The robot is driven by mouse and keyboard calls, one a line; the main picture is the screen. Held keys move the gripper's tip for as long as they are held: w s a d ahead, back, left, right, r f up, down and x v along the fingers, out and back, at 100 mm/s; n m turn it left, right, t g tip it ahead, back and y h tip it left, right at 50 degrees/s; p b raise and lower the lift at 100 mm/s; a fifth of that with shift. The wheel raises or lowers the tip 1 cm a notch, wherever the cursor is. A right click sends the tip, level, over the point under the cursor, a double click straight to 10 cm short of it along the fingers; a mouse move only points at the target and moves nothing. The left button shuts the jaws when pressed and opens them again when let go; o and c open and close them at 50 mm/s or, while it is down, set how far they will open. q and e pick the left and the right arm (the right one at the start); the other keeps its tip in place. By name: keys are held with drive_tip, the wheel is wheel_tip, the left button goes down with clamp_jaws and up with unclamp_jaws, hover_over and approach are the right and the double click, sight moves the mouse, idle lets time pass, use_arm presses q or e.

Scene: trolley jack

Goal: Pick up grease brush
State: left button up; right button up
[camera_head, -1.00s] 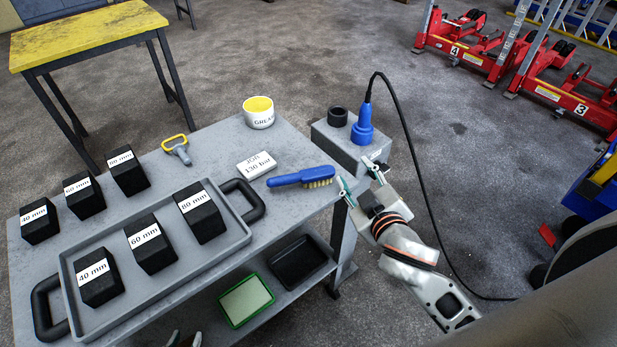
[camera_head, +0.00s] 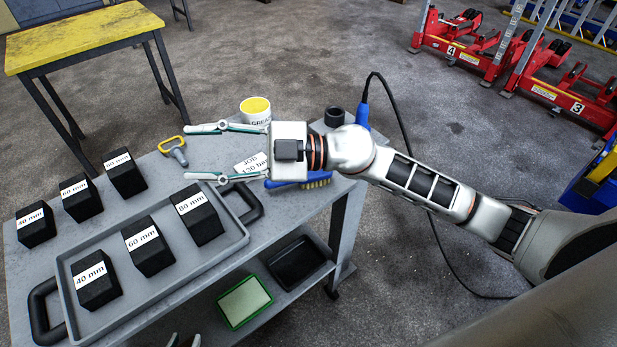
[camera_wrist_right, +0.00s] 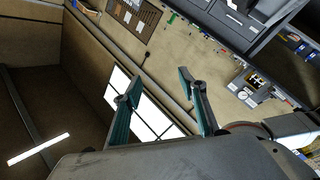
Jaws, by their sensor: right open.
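The grease brush (camera_head: 318,182), blue with tan bristles, lies near the right edge of the trolley top. My right gripper's palm hides much of its handle in the head view. My right gripper (camera_head: 189,152) is open and empty, above the trolley top, with its fingers pointing left past the brush. In the right wrist view its open fingers (camera_wrist_right: 159,85) show against the wall and window, with no brush in sight. My left gripper (camera_head: 185,340) shows only its fingertips at the bottom edge, apart with nothing visible between them.
The trolley top also holds a grease pot (camera_head: 256,109), a white label block (camera_head: 250,164), a yellow-handled tool (camera_head: 173,149) and a grey tray (camera_head: 228,238) of black blocks. More black blocks stand left. A blue plug with a black cable (camera_head: 363,116) stands behind my right arm.

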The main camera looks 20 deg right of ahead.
wheel_tip(320, 180, down, 6)
drive_tip(key=d+g+h, duration=0.2)
drive_tip(key=g+h, duration=0.1)
drive_tip(key=h, duration=0.1)
drive_tip(key=m+g+h, duration=0.1)
drive_tip(key=m+h, duration=0.5)
drive_tip(key=h, duration=0.4)
approach(313, 174)
drive_tip(key=shift+x, duration=2.2)
drive_tip(key=shift+w+a+r+x, duration=0.1)
drive_tip(key=shift+a+x, duration=0.05)
drive_tip(key=shift+x, duration=0.75)
drive_tip(key=shift+w+a+r+x, duration=0.1)
drive_tip(key=shift+a+x, duration=0.05)
drive_tip(key=shift+x, duration=0.75)
drive_tip(key=shift+w+a+r+x, duration=0.1)
drive_tip(key=shift+a+x, duration=0.1)
drive_tip(key=shift+x, duration=0.7)
clamp_jaws()
